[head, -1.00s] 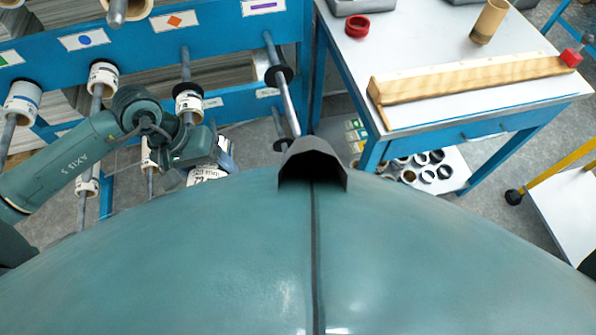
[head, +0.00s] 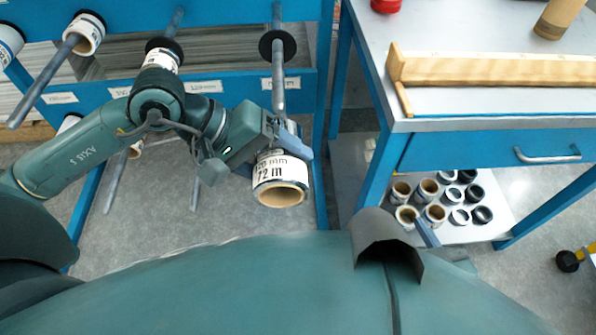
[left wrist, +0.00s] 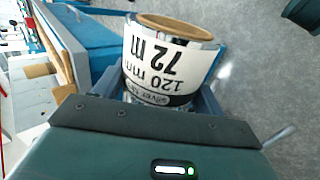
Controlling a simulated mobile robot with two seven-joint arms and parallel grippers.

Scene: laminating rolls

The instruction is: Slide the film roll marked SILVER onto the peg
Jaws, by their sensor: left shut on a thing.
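My left gripper (head: 273,150) is shut on the film roll (head: 280,180), a short white-labelled cylinder with a brown core, held in the air. Its label reads "120 mm 72 m". In the left wrist view the same roll (left wrist: 165,60) sits between the fingers, with a dark "silver" mark on its label. A grey peg (head: 279,92) with a black disc (head: 277,46) and no roll on it reaches down just behind the gripper. The gripper hides its lower end, so I cannot tell whether roll and peg touch.
Other rack pegs to the left hold white-labelled rolls, one at the upper left (head: 86,34). A table on the right carries a wooden fixture (head: 490,70), a red ring (head: 386,5) and a brown core (head: 560,18). Several cores stand on its lower shelf (head: 345,165).

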